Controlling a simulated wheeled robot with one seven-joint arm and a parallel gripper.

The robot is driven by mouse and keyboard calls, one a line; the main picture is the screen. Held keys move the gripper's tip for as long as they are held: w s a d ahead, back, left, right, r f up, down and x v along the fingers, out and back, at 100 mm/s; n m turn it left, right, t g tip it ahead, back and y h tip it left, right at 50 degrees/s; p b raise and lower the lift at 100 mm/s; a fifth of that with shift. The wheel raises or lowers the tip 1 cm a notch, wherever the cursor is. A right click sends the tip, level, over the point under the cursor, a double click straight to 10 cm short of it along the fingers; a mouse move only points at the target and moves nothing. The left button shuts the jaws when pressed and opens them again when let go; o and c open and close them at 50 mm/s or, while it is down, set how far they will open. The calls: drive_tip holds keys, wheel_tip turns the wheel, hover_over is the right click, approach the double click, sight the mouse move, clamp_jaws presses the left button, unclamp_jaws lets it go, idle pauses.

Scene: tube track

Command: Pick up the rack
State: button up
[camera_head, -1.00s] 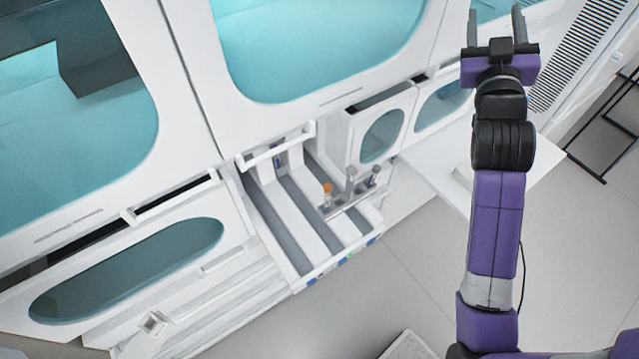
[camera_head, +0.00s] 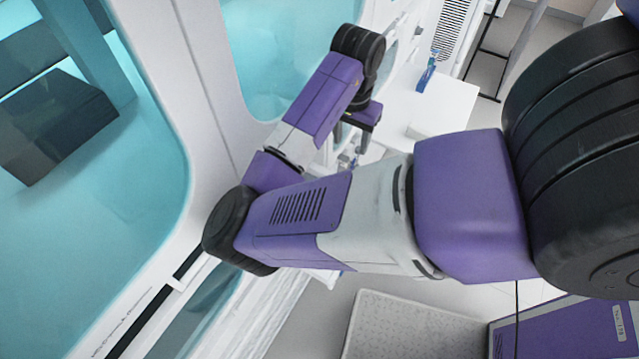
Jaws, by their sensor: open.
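My gripper (camera_head: 358,122) is at the end of the arm, near the middle of the head view, pointing down beside the white machine front. Its purple body and dark parts show, but its fingertips are mostly hidden. Small grey and white parts (camera_head: 350,158) show just below it, where the tube rack may be, but I cannot make out the rack clearly. My arm covers most of the white pull-out tray and its lanes. I see nothing held in the gripper.
The white machine with teal windows (camera_head: 70,230) fills the left. A white table (camera_head: 450,100) with a small blue item (camera_head: 427,75) stands behind the gripper to the right. A pale grey speckled slab (camera_head: 400,325) lies at the bottom. Grey floor shows between.

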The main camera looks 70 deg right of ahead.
sight(343, 166)
drive_tip(key=shift+w+a+f+y, duration=0.15)
drive_tip(key=shift+a+y, duration=0.35)
drive_tip(key=shift+a, duration=0.55)
drive_tip(key=shift+a+f, duration=0.1)
drive_tip(key=shift+f, duration=0.2)
wheel_tip(343, 166, down, 2)
drive_tip(key=shift+w+f, duration=0.1)
drive_tip(key=shift+w, duration=0.05)
drive_tip(key=f+b, duration=0.4)
drive_tip(key=b, duration=0.1)
drive_tip(key=shift+w+f, duration=0.2)
drive_tip(key=shift+f, duration=0.2)
drive_tip(key=shift+r, duration=0.1)
clamp_jaws()
